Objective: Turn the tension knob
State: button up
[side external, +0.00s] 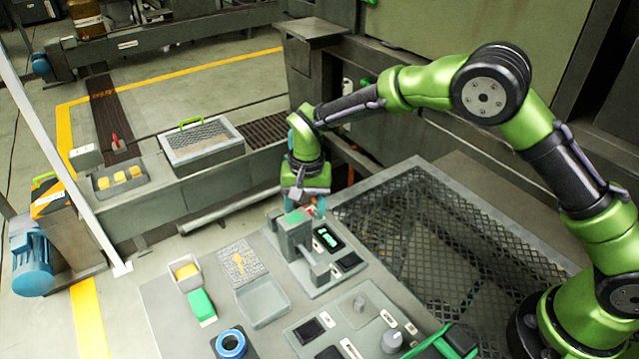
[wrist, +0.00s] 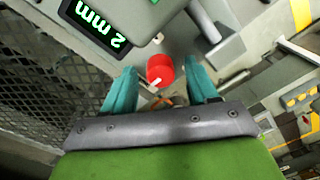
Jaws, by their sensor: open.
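A round red knob (wrist: 160,68) with a white pointer mark shows in the wrist view beside a grey device. My gripper (wrist: 161,78) is open, with one teal finger on each side of the red knob and a gap to each. In the side view my gripper (side external: 308,207) points down behind the grey device (side external: 294,236), and only a bit of red shows there. No readable label tells which is the tension knob.
A display (wrist: 95,22) reading "2 mm" is next to the red knob. A mesh-covered pit (side external: 450,230) lies right of the table.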

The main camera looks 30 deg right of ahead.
jog(key=shift+c, duration=0.4)
jog(key=c, duration=1)
jog(key=shift+n, duration=0.4)
jog(key=shift+r+n, duration=0.1)
jog(key=shift+n, duration=2.4)
jog(key=o, duration=1.1)
